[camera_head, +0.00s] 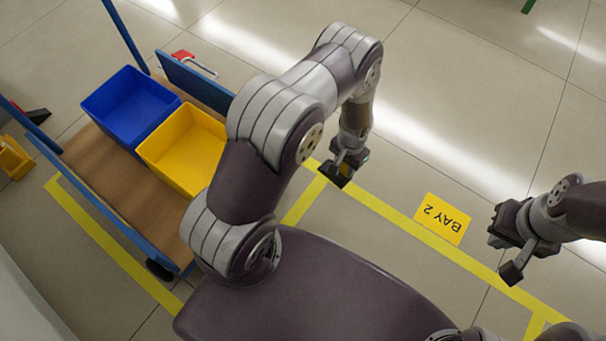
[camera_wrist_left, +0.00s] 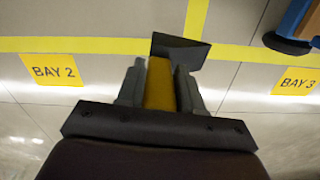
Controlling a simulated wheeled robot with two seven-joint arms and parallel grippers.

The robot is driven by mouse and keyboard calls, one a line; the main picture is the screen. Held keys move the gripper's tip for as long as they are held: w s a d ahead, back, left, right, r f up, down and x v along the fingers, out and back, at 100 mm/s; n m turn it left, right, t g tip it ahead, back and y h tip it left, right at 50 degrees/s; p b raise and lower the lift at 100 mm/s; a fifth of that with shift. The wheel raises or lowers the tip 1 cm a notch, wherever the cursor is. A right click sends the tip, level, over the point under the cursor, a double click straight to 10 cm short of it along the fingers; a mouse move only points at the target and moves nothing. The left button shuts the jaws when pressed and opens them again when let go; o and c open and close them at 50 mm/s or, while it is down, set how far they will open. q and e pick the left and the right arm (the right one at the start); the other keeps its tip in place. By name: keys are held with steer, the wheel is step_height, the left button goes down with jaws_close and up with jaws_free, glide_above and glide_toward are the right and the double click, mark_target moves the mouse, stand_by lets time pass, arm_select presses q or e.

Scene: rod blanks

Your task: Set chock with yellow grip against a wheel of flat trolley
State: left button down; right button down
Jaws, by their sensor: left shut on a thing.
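The chock with yellow grip shows in the left wrist view as a black wedge (camera_wrist_left: 180,48) with a yellow grip (camera_wrist_left: 160,85). My left gripper (camera_wrist_left: 158,88) is shut on that grip. In the head view my left gripper (camera_head: 350,158) holds the chock (camera_head: 334,174) over the yellow floor line, right of the flat trolley (camera_head: 90,165). The chock is apart from the trolley. One dark trolley wheel (camera_head: 160,269) shows at the near corner; a wheel (camera_wrist_left: 287,42) also shows at the upper right of the wrist view. My left arm hides part of the trolley. My right gripper (camera_head: 505,250) is open and empty.
A blue crate (camera_head: 130,105) and a yellow crate (camera_head: 185,150) stand on the trolley deck. A red-handled item (camera_head: 184,55) is behind it; a black wedge (camera_head: 37,115) and a yellow object (camera_head: 14,158) lie left. The BAY 2 sign (camera_head: 443,218) lies on clear floor.

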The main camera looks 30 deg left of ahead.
arm_select(q)
steer(key=shift+s+d+n, duration=0.1)
steer(key=shift+d+n, duration=0.2)
steer(key=shift+d, duration=0.2)
steer(key=shift+a+f+n, duration=0.1)
steer(key=shift+n, duration=0.3)
steer(key=a+f+b, duration=1.1)
steer(key=shift+a+f, duration=0.15)
steer(key=shift+a, duration=0.15)
steer(key=c, duration=0.7)
jaws_free()
steer(key=shift+c, duration=0.2)
